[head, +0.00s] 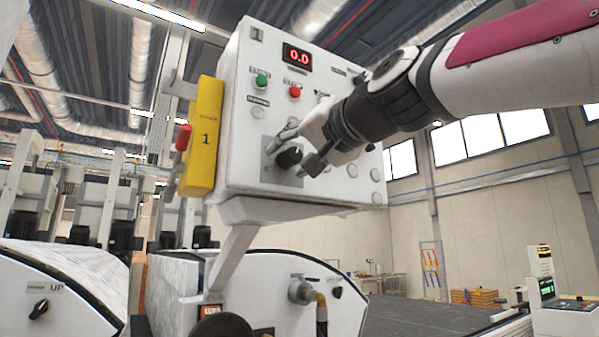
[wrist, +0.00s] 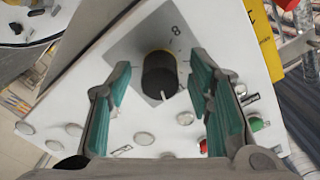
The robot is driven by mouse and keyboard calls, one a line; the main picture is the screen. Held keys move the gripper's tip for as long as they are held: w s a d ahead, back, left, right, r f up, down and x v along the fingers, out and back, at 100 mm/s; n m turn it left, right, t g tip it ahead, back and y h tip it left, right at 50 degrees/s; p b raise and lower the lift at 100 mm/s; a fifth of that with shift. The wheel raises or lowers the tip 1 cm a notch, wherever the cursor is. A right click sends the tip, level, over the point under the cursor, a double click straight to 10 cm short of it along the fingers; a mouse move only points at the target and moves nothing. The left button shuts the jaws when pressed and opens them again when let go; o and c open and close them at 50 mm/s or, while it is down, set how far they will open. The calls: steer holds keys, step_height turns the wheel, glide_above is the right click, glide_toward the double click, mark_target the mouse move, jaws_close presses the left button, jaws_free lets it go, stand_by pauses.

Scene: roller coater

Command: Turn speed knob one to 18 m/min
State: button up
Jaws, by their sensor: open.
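The speed knob (head: 289,158) is a black round knob on a grey square plate, low on the white control panel (head: 236,150) marked 1. In the wrist view the knob (wrist: 159,75) sits between the two teal-padded fingers, with a gap on each side, and a white pointer line shows on it. My gripper (wrist: 160,88) is open around the knob, not visibly touching it. In the head view my gripper (head: 297,152) partly covers the knob and plate. The red display (head: 297,55) reads 0.0.
A green button (head: 261,81) and a red button (head: 295,91) sit above the knob. A yellow box (head: 206,137) with a red part is on the panel's left side. Several round pale fittings lie near the fingers in the wrist view. A second black knob (head: 39,309) is at lower left.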

steer(key=shift+c, duration=0.6)
jaws_close()
steer(key=shift+m, duration=1.2)
steer(key=shift+o, duration=0.6)
jaws_free()
steer(key=v, duration=1.2)
